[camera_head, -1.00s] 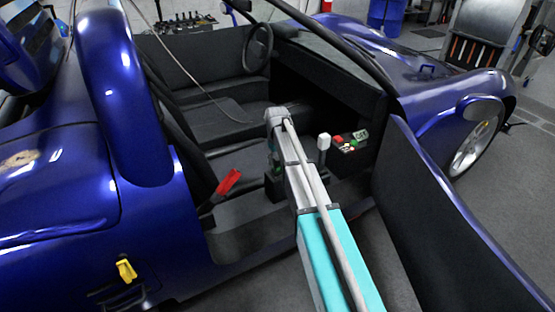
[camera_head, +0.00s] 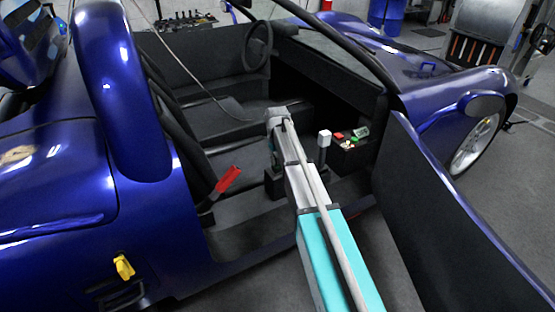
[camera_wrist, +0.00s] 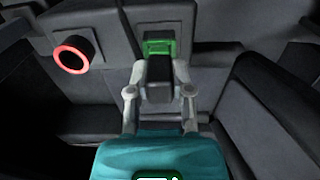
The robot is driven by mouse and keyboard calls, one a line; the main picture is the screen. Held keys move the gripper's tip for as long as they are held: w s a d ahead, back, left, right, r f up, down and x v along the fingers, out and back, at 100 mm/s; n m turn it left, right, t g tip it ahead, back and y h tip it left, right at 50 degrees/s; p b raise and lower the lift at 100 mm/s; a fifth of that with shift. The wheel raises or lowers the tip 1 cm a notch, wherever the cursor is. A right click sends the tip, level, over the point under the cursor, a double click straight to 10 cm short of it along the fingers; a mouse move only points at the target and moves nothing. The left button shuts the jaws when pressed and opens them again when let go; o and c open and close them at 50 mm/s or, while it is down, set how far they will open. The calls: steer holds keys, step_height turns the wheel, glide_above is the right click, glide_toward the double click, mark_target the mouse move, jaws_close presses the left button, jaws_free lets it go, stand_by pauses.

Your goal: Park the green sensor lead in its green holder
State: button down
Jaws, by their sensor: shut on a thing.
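In the wrist view my gripper (camera_wrist: 160,74) is shut on a dark block-shaped plug (camera_wrist: 158,88), which I take to be the sensor lead's end. A green-framed holder (camera_wrist: 160,46) is directly beyond the plug on a grey panel. The plug's far end overlaps the lower part of the green frame in the picture. I cannot tell whether it touches or sits inside it. In the head view my arm reaches into the car's cabin, and its wrist hides the plug and holder.
A red-ringed round socket (camera_wrist: 72,54) is left of the holder. In the head view a red-handled lever (camera_head: 228,180), a white-knobbed lever (camera_head: 324,140) and a box with coloured buttons (camera_head: 352,144) stand near my arm. The open door (camera_head: 445,215) is to the right.

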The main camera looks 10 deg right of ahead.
steer(key=shift+r+p, duration=0.8)
steer(key=shift+p, duration=0.05)
stand_by(1.0)
steer(key=shift+r+p, duration=1.95)
steer(key=shift+r, duration=0.15)
step_height(320, 180, up, 49)
steer(key=p, duration=4.9)
steer(key=shift+r+p, duration=0.15)
steer(key=shift+p, duration=0.15)
steer(key=shift+d, duration=0.15)
